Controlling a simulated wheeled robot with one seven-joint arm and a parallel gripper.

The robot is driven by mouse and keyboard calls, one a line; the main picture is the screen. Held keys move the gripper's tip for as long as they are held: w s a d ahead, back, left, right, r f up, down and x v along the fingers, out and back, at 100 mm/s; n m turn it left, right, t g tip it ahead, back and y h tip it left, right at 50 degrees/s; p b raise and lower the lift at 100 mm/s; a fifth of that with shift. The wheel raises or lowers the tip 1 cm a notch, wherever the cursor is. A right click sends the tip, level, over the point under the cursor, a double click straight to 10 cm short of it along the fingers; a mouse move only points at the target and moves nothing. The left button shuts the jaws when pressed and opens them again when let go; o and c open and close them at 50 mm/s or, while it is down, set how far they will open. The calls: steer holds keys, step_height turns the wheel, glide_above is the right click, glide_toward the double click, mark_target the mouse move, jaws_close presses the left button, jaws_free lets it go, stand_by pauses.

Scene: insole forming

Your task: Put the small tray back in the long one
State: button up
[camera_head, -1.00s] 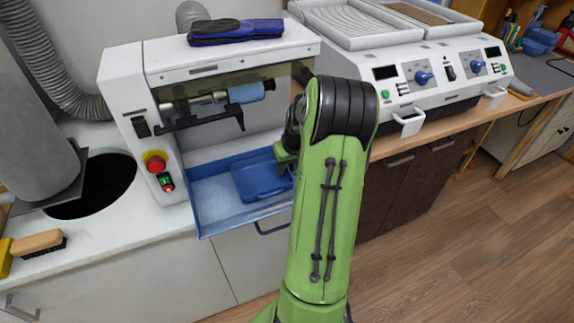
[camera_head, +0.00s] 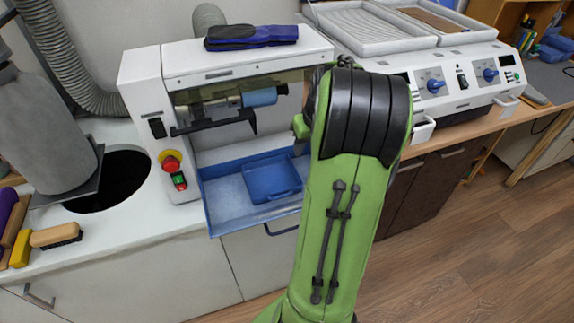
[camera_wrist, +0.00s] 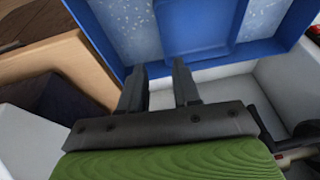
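The small blue tray (camera_head: 272,180) lies inside the long blue tray (camera_head: 228,215), toward its right part, under the grinding machine. In the wrist view the small tray (camera_wrist: 195,25) and the long tray (camera_wrist: 270,20) show at the top, beyond my fingertips. My gripper (camera_wrist: 158,75) has its two dark fingers apart with nothing between them. It is near the long tray's edge, clear of the small tray. In the head view my green arm hides most of the gripper and the long tray's right end.
A white forming machine (camera_head: 465,80) stands at the right. Brushes (camera_head: 55,236) lie at the left. The floor in front is clear.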

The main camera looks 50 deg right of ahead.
steer(key=a+r+n+t, duration=0.15)
steer(key=a+r, duration=0.25)
steer(key=a, duration=0.9)
steer(key=a+r+n+g, duration=0.1)
steer(key=a+r+n, duration=0.25)
steer(key=a, duration=0.85)
steer(key=s+a+n+t+y, duration=0.1)
steer(key=s+a+t, duration=0.1)
steer(key=s+a, duration=0.6)
steer(key=shift+s+a+f, duration=0.3)
steer(key=shift+s, duration=0.25)
